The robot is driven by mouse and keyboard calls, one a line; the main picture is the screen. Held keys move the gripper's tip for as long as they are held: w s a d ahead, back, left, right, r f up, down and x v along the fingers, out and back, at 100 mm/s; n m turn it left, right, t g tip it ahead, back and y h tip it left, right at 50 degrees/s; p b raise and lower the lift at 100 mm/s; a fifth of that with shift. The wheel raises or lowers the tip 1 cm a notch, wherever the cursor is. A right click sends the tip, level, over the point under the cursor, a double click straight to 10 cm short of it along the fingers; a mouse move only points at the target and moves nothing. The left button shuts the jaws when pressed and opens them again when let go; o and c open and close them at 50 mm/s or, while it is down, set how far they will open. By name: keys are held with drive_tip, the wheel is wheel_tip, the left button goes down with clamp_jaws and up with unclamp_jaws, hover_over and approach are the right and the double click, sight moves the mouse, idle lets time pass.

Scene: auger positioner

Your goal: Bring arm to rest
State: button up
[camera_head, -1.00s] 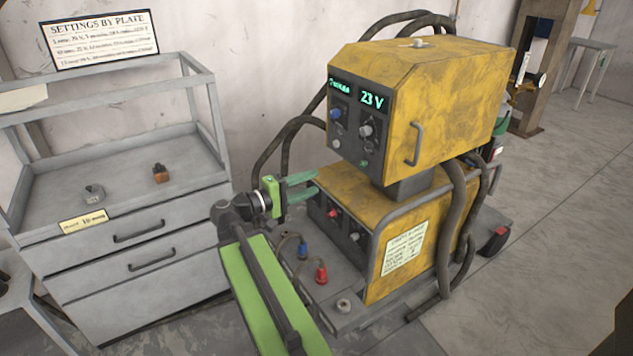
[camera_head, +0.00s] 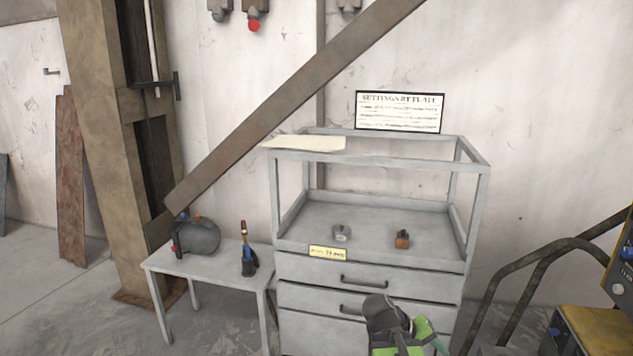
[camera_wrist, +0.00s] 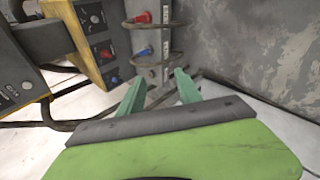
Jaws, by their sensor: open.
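My gripper (camera_wrist: 160,86) shows in the wrist view with its two teal fingers apart and nothing between them. In the head view my gripper (camera_head: 438,346) is at the bottom edge, in front of the grey drawer cabinet (camera_head: 366,262). It is partly cut off there, and only a bit of a teal finger shows. The arm behind it is mostly out of the picture.
A grey side table (camera_head: 210,277) stands left of the cabinet.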

drive_tip(key=a+f+y+p, duration=0.1)
drive_tip(key=a+f+y, duration=0.25)
drive_tip(key=a, duration=0.55)
drive_tip(key=a+f+y, duration=0.2)
drive_tip(key=a+y, duration=0.3)
drive_tip(key=a, duration=0.5)
wheel_tip(320, 180, up, 15)
drive_tip(key=p, duration=1.4)
drive_tip(key=shift+s+d+f, duration=0.15)
drive_tip(key=shift+s+d, duration=0.15)
drive_tip(key=shift+c, duration=0.5)
drive_tip(key=shift+d, duration=0.1)
